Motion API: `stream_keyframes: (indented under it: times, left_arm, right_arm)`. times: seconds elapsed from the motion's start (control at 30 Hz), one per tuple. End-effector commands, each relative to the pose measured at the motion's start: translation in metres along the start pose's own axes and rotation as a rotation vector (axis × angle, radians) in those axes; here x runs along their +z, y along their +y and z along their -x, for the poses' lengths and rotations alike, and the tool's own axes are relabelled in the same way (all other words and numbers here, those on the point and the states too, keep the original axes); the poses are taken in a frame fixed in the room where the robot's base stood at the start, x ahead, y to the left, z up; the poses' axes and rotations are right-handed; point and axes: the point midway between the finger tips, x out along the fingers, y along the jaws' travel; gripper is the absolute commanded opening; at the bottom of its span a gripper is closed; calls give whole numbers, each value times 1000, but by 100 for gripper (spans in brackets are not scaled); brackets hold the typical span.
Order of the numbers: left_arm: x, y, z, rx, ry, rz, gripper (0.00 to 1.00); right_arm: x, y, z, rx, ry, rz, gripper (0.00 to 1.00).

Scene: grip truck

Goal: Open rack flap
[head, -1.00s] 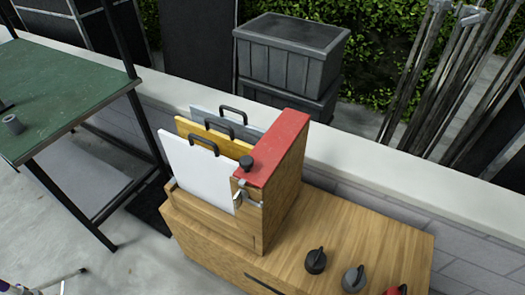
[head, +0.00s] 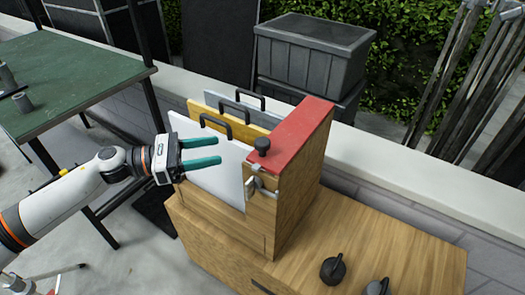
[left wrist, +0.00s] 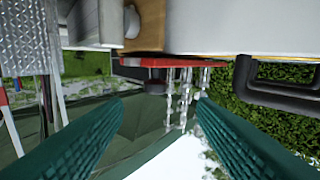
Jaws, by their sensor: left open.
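The wooden rack (head: 262,232) has a red flap (head: 300,128) lying flat along its top, with a black knob (head: 262,146) near its front end. A metal latch (head: 260,187) sits on the rack's end face just below the knob. My left gripper (head: 216,151) is open and empty, its teal fingers pointing right in front of the white panel, left of the knob and apart from it. In the left wrist view the red flap's edge (left wrist: 172,63) shows beyond the spread fingers. My right gripper is not in view.
White (head: 212,178), yellow (head: 211,110) and grey panels with black handles stand in the rack. Black and grey knobs (head: 333,270) sit on the wooden cabinet top (head: 390,235). A green table (head: 75,85) stands left, and a grey bin (head: 310,60) behind.

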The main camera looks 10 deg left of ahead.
Motion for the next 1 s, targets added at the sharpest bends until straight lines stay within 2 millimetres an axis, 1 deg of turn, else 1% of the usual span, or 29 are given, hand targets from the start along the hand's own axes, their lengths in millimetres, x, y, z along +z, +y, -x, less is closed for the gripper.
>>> stream_keyframes:
  times: [0.07, 0.17, 0.27, 0.5, 0.6, 0.7, 0.83, 1.0]
  left_arm:
    - [-3, 6, -3, 23, -8, -38, 52]
    - [-5, 7, -11, 25, -6, -41, 52]
    - [-7, 7, -24, 24, -3, -40, 52]
    - [-8, 7, -74, 23, -3, -37, 52]
    - [-7, 8, -92, 24, -3, -38, 52]
    - [-6, 8, -106, 21, -3, -35, 52]
    - [-4, 8, -117, 20, -5, -36, 52]
    - [-2, 8, -121, 19, -7, -35, 52]
  right_arm:
    - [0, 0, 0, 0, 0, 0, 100]
    - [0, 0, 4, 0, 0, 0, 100]
    - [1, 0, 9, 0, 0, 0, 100]
    - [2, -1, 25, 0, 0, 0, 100]
    - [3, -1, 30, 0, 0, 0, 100]
    - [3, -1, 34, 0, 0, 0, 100]
    - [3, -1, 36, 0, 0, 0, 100]
    - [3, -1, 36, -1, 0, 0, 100]
